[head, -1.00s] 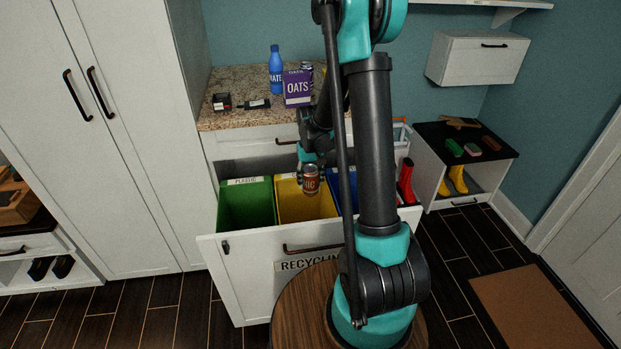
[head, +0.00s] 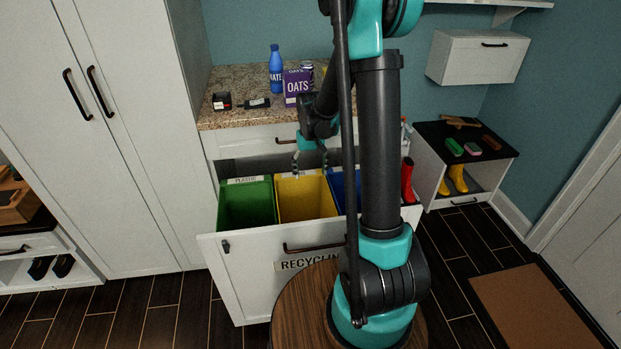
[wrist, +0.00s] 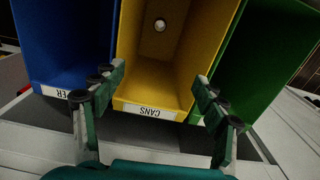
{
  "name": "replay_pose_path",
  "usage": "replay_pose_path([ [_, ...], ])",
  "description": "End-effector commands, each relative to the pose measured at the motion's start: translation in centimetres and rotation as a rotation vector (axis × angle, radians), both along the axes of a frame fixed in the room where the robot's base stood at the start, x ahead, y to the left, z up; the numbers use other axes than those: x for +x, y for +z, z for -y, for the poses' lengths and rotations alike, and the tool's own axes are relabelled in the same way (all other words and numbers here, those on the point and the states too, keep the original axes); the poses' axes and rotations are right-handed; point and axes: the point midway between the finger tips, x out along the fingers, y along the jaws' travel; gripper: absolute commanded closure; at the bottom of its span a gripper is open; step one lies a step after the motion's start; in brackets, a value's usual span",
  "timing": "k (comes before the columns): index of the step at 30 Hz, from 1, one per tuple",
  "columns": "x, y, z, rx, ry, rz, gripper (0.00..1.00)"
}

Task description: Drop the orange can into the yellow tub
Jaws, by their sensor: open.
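My gripper (head: 310,170) is open and empty above the back part of the yellow tub (head: 306,205). In the wrist view my gripper (wrist: 160,78) has its fingers spread wide over the yellow tub (wrist: 185,60), whose label reads CANS. A small round pale end (wrist: 160,25) shows deep inside the yellow tub. It looks like the end of the orange can, but its orange side is hidden. The can does not show in the head view now.
The green tub (head: 245,205) and the blue tub (head: 336,190) flank the yellow one in the pulled-out drawer (head: 250,265). An oats box (head: 298,88) and a blue bottle (head: 275,70) stand on the counter behind.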

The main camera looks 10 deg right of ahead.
Motion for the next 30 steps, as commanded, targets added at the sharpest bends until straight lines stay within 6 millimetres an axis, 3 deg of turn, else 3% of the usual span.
replay_pose_path([
  [6,0.0,4.4,0.0,0.0,0.0,0.0,0.28],
  [12,0.0,7.0,0.0,0.0,0.0,0.0,0.28],
  [25,-0.1,8.0,0.0,0.0,0.0,0.001,0.28],
  [30,-2.1,8.3,0.6,0.003,-0.004,0.031,0.28],
])
